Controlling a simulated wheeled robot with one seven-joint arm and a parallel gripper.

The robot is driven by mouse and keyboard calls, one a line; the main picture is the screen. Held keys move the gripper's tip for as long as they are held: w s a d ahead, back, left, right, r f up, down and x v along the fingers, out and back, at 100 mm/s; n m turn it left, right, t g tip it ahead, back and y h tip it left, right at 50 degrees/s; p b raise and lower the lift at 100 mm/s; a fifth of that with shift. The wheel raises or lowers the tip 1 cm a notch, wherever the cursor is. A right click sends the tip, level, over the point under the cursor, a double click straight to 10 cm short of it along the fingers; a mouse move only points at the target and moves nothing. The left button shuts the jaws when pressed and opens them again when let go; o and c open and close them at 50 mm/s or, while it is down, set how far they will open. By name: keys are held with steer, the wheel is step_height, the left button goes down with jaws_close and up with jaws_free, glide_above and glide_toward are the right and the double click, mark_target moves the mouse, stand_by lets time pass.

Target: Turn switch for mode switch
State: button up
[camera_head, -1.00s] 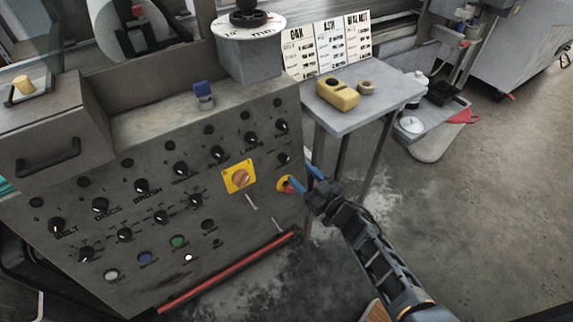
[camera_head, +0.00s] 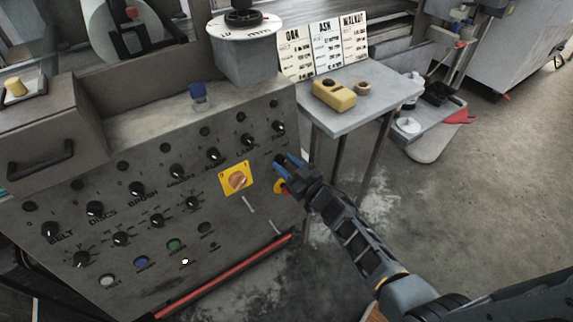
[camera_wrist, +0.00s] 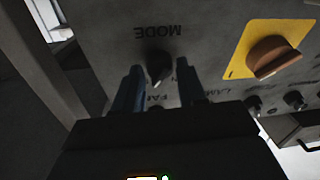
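The mode switch (camera_wrist: 158,70) is a small dark knob on the grey control panel (camera_head: 120,275). The label MODE shows beside it, upside down, in the wrist view. My gripper (camera_head: 283,162) is at the panel's right edge in the head view, and its fingers cover the mode switch there. In the wrist view my gripper (camera_wrist: 158,82) has its two blue fingers apart, one on each side of the knob, with a gap to the knob on both sides. I cannot tell how deep the fingertips reach.
An orange rotary switch on a yellow plate (camera_head: 225,188) sits left of my gripper. Several black knobs fill the panel. A grey side table (camera_head: 365,112) with a yellow box (camera_head: 334,96) stands to the right.

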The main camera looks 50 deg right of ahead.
steer(key=c, duration=0.7)
steer(key=shift+n, duration=0.4)
steer(key=n+p, duration=0.1)
steer(key=n, duration=0.2)
steer(key=n+y+p, duration=0.1)
steer(key=n, duration=0.2)
steer(key=shift+r+y, duration=0.15)
steer(key=shift+y, duration=0.15)
steer(key=shift+n+g+y+p, duration=0.15)
steer(key=shift+n+g+p, duration=0.25)
steer(key=shift+n, duration=1.15)
steer(key=shift+n+g+y+p, duration=0.15)
steer(key=shift+n+g+p, duration=0.25)
steer(key=shift+n, duration=1.15)
steer(key=o, duration=1.1)
steer(key=shift+c, duration=0.2)
